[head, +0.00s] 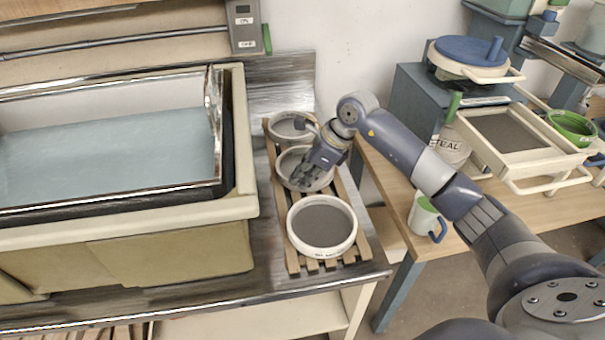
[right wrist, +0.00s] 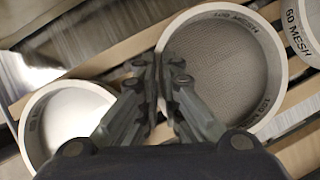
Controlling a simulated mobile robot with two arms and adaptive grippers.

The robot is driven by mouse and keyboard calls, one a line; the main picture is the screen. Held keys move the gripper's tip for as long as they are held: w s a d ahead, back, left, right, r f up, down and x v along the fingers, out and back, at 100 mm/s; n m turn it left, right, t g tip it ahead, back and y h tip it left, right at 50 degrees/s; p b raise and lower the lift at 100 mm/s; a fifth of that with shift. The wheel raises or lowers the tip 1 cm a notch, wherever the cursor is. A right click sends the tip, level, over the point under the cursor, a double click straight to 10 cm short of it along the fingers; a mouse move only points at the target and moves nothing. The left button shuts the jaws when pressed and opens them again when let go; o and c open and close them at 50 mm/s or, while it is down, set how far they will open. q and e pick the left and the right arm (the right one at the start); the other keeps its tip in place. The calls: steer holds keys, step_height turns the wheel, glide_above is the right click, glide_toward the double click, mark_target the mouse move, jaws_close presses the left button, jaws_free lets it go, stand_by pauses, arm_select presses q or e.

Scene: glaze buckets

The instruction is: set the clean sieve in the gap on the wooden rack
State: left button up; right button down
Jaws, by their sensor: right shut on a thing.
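The wooden rack (head: 293,262) is a slatted board on the metal counter, right of the basin. A round white-rimmed sieve with grey mesh sits at its front (head: 322,226) and another at its back (head: 290,127). Between them is a third sieve (head: 290,163), marked 100 MESH in the right wrist view (right wrist: 222,60). My right gripper (head: 303,180) is shut on this middle sieve's rim, and its fingers hide part of it. I cannot tell whether this sieve touches the slats. My left gripper is out of view.
The basin (head: 240,150) with grey-blue liquid stands close left of the rack. A wooden table (head: 398,192) at the right holds a green-and-white mug (head: 423,213), a framed screen (head: 508,132) and a green bowl (head: 572,127). In the right wrist view, neighbouring sieves (right wrist: 72,118) (right wrist: 302,28) flank the held one.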

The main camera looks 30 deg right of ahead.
steer(key=shift+f, duration=0.1)
steer(key=c, duration=2.2)
jaws_free()
steer(key=shift+b, duration=0.3)
steer(key=o, duration=0.4)
